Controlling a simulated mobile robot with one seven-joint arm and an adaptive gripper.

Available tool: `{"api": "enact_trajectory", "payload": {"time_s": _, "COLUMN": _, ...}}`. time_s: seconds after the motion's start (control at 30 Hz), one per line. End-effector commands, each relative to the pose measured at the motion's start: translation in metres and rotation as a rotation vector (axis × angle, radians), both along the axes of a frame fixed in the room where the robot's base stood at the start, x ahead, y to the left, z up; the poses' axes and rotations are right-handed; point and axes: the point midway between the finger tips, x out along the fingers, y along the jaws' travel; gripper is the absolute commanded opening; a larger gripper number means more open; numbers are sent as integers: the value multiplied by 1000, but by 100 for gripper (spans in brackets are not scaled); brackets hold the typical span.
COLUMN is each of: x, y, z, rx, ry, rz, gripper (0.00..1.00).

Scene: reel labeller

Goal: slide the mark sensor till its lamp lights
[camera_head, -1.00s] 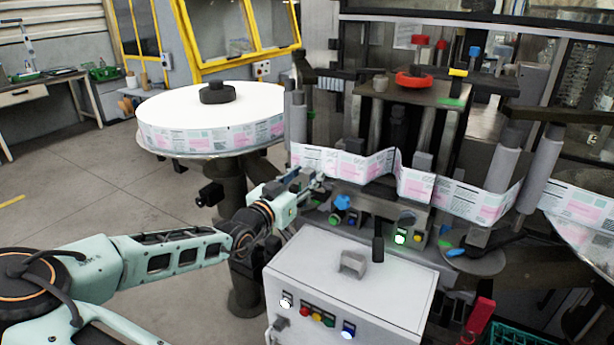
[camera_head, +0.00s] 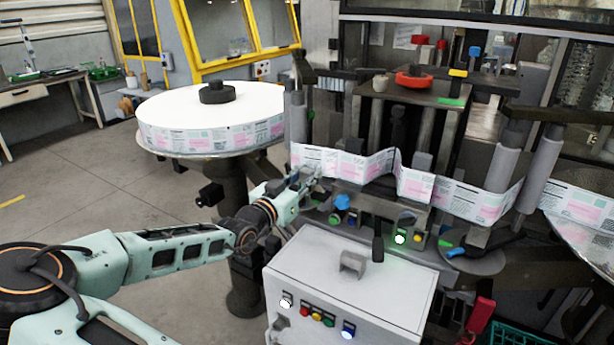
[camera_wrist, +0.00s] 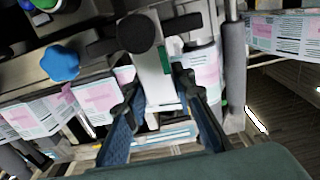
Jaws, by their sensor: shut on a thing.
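The pale block that looks like the mark sensor (camera_wrist: 152,75) stands between my fingertips in the wrist view, with a dark green strip on its side and a black round knob (camera_wrist: 138,33) beside it. My gripper (camera_wrist: 160,90) is shut on this block. In the head view my gripper (camera_head: 308,180) is at the left end of the printed label web (camera_head: 345,165), and it hides most of the sensor. I cannot tell which small light is the sensor's lamp, or whether that lamp is lit.
A blue knob (camera_head: 342,202) sits close right of my gripper; it also shows in the wrist view (camera_wrist: 60,63). A white control box (camera_head: 345,290) stands in front. A large label reel (camera_head: 210,105) is behind left. A small green-lit unit (camera_head: 400,238) glows.

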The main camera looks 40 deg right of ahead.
Motion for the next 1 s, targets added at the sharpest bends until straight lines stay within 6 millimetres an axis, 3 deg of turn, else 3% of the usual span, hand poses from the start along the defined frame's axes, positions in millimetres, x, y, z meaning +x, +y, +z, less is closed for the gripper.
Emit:
{"api": "enact_trajectory", "payload": {"time_s": 0.5, "x": -6, "y": -2, "z": -1, "rx": 1, "ry": 2, "rz": 0, "gripper": 0}}
{"api": "enact_trajectory", "payload": {"time_s": 0.53, "x": -6, "y": -2, "z": -1, "rx": 1, "ry": 2, "rz": 0, "gripper": 27}}
{"api": "enact_trajectory", "payload": {"time_s": 0.67, "x": -6, "y": -2, "z": -1, "rx": 1, "ry": 1, "rz": 0, "gripper": 41}}
{"api": "enact_trajectory", "payload": {"time_s": 1.0, "x": -6, "y": 0, "z": 0, "rx": 0, "ry": 0, "rz": 1, "gripper": 42}}
